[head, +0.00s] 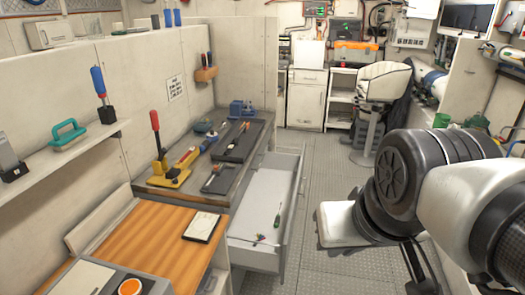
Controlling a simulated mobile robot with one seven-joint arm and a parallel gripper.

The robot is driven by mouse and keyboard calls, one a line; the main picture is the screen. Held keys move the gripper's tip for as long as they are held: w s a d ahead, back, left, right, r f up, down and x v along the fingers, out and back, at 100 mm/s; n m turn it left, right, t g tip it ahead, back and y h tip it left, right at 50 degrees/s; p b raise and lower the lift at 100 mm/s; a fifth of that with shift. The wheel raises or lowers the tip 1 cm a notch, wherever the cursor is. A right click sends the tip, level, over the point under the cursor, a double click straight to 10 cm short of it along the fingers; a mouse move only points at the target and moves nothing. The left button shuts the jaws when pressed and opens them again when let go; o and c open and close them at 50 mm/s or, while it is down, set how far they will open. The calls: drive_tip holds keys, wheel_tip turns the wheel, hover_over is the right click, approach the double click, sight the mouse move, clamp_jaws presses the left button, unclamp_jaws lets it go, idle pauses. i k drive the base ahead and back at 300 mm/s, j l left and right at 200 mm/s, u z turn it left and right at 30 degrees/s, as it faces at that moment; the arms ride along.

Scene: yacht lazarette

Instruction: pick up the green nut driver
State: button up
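A small, thin tool with a greenish handle (277,221) lies in the open drawer (250,256), near its right wall; it may be the green nut driver, but it is too small to be sure. A small green and red item (260,238) lies close by, nearer the drawer's front left. My arm fills the right side of the head view, to the right of the drawer and apart from it. Dark parts under the arm may belong to my gripper (418,272); its fingers are not clear, and nothing is seen held.
The workbench (190,192) behind the drawer carries a yellow-based tool (168,176), a dark tray (235,142) and a blue block (240,108). An orange wooden top (140,240) stands front left. A padded chair (383,82) stands farther back. The grey floor (315,165) between is clear.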

sight(277, 221)
drive_tip(key=k+u, duration=0.4)
drive_tip(key=k+j+u, duration=0.15)
drive_tip(key=u, duration=0.25)
drive_tip(key=l+u, duration=0.1)
drive_tip(key=u, duration=1.55)
drive_tip(key=l, duration=1.4)
drive_tip(key=k+l, duration=0.1)
drive_tip(key=l, duration=2.75)
drive_tip(key=k+l, duration=0.1)
drive_tip(key=l, duration=1.35)
drive_tip(key=k+l, duration=0.1)
drive_tip(key=l, duration=0.3)
drive_tip(key=k+l, duration=0.1)
drive_tip(key=l, duration=0.25)
drive_tip(key=k+l, duration=0.1)
drive_tip(key=l, duration=0.3)
